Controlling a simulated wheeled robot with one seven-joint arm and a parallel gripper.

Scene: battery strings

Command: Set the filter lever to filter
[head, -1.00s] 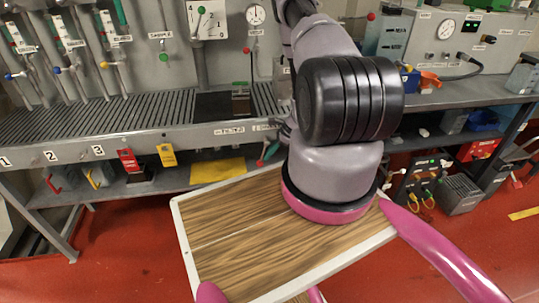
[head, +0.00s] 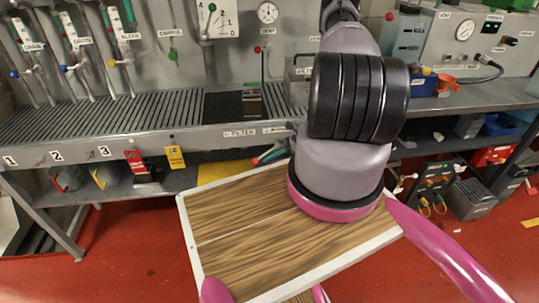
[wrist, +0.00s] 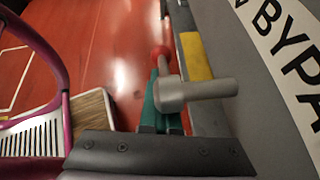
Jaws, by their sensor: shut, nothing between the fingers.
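The filter lever shows in the wrist view as a grey hub (wrist: 175,95) on a rod that runs right to the bench front, with a red ball knob (wrist: 160,53) beyond it. In the head view the knob (head: 255,161) is small, below the FILTER label (head: 239,132) and slightly right of it. A BYPASS plate (wrist: 290,45) is close at right in the wrist view. My gripper (wrist: 163,115) has teal fingers, shut and empty, just behind the hub; it also shows in the head view (head: 271,153). I cannot tell whether the fingers touch the lever.
The slatted bench (head: 120,120) runs behind, with pipes and gauges above. A yellow mat (head: 225,172) lies on the shelf below. Red and yellow tags (head: 174,157) hang from the front at left. My wood-topped base stands over the open red floor (head: 120,240).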

